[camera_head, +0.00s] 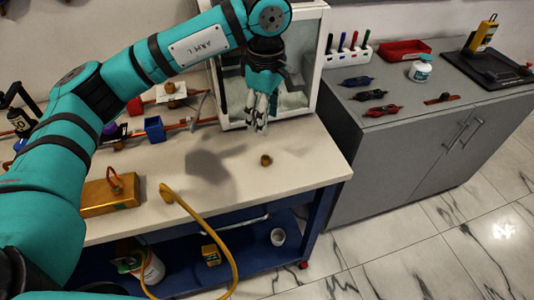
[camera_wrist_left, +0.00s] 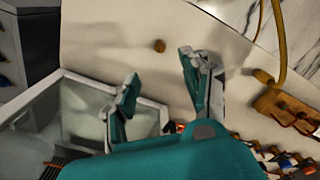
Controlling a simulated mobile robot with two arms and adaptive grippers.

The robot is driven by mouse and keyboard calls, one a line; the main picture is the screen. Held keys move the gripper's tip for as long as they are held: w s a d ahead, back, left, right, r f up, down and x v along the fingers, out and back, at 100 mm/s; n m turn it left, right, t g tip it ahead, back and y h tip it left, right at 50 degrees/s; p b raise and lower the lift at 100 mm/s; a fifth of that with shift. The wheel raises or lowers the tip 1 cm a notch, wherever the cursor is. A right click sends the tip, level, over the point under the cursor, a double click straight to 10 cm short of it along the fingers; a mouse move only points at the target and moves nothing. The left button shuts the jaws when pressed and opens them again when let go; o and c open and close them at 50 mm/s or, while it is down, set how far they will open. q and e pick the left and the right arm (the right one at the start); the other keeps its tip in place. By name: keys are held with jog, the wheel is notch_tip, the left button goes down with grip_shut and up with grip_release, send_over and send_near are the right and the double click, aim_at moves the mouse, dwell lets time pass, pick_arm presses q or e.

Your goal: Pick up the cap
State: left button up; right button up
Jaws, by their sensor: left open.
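The cap is a small brown-gold piece (camera_head: 266,160) lying on the white bench top (camera_head: 225,180), near its right end. The cap also shows in the left wrist view (camera_wrist_left: 159,46), beyond and between the fingertips. My left gripper (camera_head: 257,115) hangs above the bench, behind the cap in the head view, in front of the white-framed glass case. It also shows in the left wrist view (camera_wrist_left: 160,72), where its two fingers are spread wide and nothing is between them. The left gripper is apart from the cap. My right gripper is in neither view.
A white-framed glass case (camera_head: 318,60) stands close behind the left gripper. A brass block (camera_head: 110,195) and a yellow hose (camera_head: 195,213) are on the bench's left part. A grey cabinet (camera_head: 400,150) with tools stands at right. Bench around the cap is clear.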

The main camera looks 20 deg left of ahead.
pick_arm(q)
send_over(266, 158)
notch_tip(266, 158, down, 4)
notch_tip(266, 158, down, 2)
jog(key=shift+p, duration=0.4)
notch_tip(266, 158, down, 2)
jog(key=shift+f, duration=0.45)
notch_tip(266, 158, down, 4)
jog(key=shift+a+f+p, duration=0.1)
jog(key=shift+f+p, duration=0.05)
jog(key=shift+p, duration=0.75)
jog(key=shift+f, duration=0.2)
jog(key=c, duration=0.6)
grip_shut()
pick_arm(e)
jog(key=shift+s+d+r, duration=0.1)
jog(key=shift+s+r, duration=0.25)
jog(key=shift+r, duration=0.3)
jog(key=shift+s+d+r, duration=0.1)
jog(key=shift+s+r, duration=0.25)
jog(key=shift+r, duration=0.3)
